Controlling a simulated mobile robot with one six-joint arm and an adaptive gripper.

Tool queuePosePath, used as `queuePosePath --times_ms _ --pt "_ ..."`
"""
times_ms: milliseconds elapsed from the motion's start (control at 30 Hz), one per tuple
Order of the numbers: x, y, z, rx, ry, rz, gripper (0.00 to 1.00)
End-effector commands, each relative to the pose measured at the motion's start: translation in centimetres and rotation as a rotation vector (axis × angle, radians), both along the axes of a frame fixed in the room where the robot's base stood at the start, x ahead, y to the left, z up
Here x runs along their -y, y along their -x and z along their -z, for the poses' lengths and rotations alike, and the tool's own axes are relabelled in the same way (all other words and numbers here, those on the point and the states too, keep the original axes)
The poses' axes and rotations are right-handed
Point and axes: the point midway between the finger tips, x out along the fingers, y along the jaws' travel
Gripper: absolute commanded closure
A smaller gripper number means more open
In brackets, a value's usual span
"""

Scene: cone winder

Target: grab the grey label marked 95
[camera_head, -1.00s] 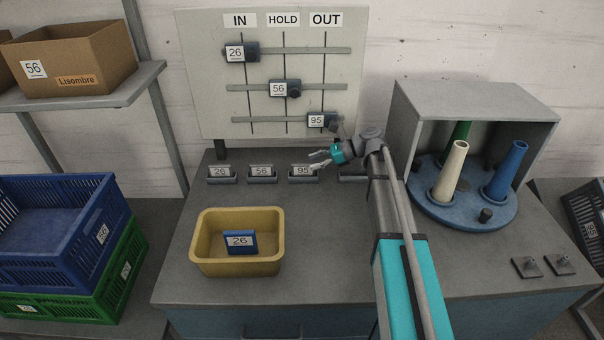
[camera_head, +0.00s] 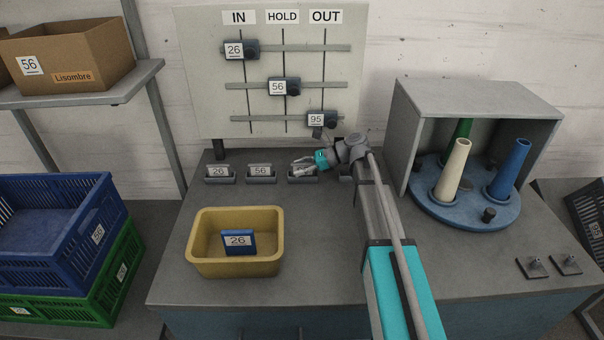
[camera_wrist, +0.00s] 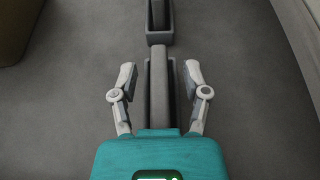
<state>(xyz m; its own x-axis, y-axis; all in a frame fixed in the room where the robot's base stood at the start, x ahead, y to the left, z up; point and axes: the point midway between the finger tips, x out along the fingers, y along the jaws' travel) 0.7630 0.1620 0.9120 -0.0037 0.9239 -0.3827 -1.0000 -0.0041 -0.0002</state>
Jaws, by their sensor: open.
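The grey label marked 95 stands in its small dark holder (camera_head: 303,180), at the right of a row on the bench in the head view. My gripper (camera_head: 301,163) hides most of that label and its number there. In the wrist view a thin grey label (camera_wrist: 159,95), seen from above, stands in its holder between the two fingers of my open gripper (camera_wrist: 159,76). Gaps show between the label and both fingers.
Labels 26 (camera_head: 219,171) and 56 (camera_head: 260,170) stand in holders to the left. A yellow bin (camera_head: 236,267) with a blue 26 label (camera_head: 239,242) sits in front. A board (camera_head: 205,100) with sliders stands behind. Bobbins (camera_head: 452,170) on a turntable are at right.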

Motion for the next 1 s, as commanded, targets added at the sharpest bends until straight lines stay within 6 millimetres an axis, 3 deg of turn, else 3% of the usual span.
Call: queuePosePath --times_ms 400,733,1000 --pt "0.00 0.00 -0.03 0.000 0.000 -0.001 0.40" --pt "-0.01 0.01 -0.03 0.000 0.000 -0.001 0.99" --pt "-0.01 0.01 -0.03 0.000 0.000 -0.001 1.00"
